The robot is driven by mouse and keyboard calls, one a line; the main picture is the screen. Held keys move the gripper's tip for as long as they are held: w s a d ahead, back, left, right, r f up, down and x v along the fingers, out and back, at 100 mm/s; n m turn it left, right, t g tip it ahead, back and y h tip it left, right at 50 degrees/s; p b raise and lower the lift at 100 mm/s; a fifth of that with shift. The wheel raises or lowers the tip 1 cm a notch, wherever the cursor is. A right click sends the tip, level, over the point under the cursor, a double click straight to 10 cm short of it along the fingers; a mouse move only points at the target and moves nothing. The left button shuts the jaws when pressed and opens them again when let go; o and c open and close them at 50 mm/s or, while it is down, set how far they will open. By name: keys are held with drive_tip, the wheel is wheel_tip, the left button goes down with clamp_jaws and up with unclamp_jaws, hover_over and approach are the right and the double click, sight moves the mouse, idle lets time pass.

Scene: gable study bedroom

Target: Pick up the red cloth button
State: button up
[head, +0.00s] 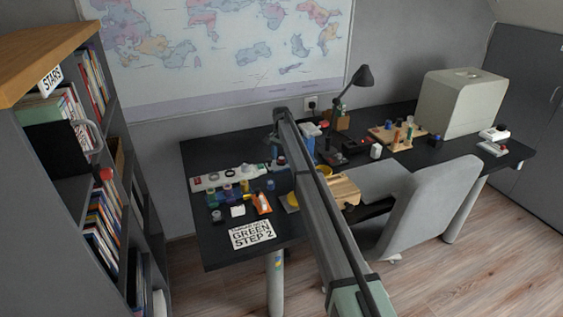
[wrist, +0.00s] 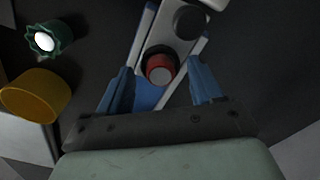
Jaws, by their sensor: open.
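In the wrist view, a small round red piece (wrist: 159,68) with a pale pinkish top lies on a white and blue item (wrist: 150,92). I take it for the red cloth button, though its material is not clear. My gripper (wrist: 160,70) is open, with one blue finger to the left of the red piece and one to the right. The fingers appear apart from it; the height gap is hard to judge. In the head view my arm crosses the desk and hides this spot, so I cannot pick out the red piece there.
A dark round knob (wrist: 188,22) sits just beyond the red piece. A green scalloped cap (wrist: 62,36) and a yellow ring-like piece (wrist: 38,95) lie to the left. The black desk (head: 222,258) holds many small items, a lamp (head: 362,77) and a grey chair (head: 425,205) at its front.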

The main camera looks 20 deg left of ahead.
drive_tip(key=shift+c, duration=0.4)
drive_tip(key=c, duration=1.1)
